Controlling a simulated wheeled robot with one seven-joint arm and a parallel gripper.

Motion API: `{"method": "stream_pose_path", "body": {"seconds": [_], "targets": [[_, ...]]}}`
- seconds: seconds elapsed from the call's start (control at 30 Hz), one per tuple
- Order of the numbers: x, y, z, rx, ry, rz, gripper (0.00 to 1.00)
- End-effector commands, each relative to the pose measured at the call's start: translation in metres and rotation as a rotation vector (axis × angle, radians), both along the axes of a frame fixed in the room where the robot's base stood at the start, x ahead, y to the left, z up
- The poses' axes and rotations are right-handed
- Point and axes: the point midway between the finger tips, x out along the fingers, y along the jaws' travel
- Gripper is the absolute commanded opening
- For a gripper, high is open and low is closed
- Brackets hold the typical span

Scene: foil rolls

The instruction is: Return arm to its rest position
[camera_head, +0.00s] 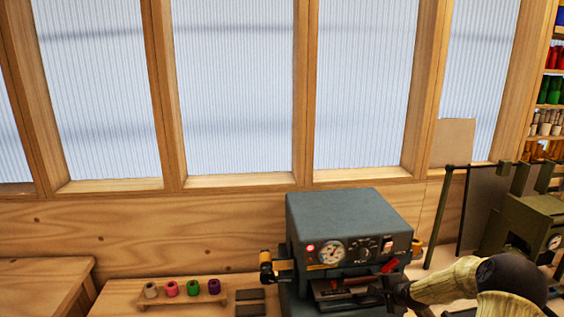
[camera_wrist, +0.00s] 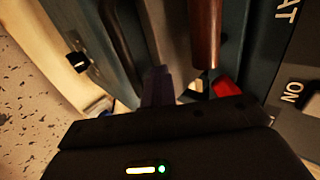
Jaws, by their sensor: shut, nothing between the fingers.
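My arm reaches in from the lower right in the head view. My gripper (camera_head: 378,291) is close to the front of a blue-grey machine (camera_head: 345,215), at its lower right, by the machine's red-tipped lever (camera_head: 389,266). I cannot tell whether it touches the machine. In the wrist view my gripper (camera_wrist: 157,75) is shut, with nothing seen held, and the machine's dark side fills much of the picture. A brown handle (camera_wrist: 205,35) and a red part (camera_wrist: 226,87) are just right of the fingers.
A small wooden rack (camera_head: 185,301) with foil rolls in beige, pink, green and purple stands left of the machine. Two dark blocks (camera_head: 250,295) lie between them. A green machine (camera_head: 533,225) stands at right, near shelves of coloured rolls (camera_head: 552,90). Windows line the back wall.

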Motion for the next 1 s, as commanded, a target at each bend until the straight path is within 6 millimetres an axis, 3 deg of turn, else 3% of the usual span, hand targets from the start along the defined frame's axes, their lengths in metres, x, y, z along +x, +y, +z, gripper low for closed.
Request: {"method": "stream_pose_path", "body": {"seconds": [0.17,0.47,0.67,1.0], "targets": [[0.001,0.001,0.022,0.000,-0.003,0.001,0.00],[-0.037,0.050,0.034,-0.213,0.102,0.227,0.00],[-0.090,0.089,0.052,-0.419,0.206,0.460,0.00],[-0.212,0.141,0.085,-0.698,0.352,0.872,0.00]]}}
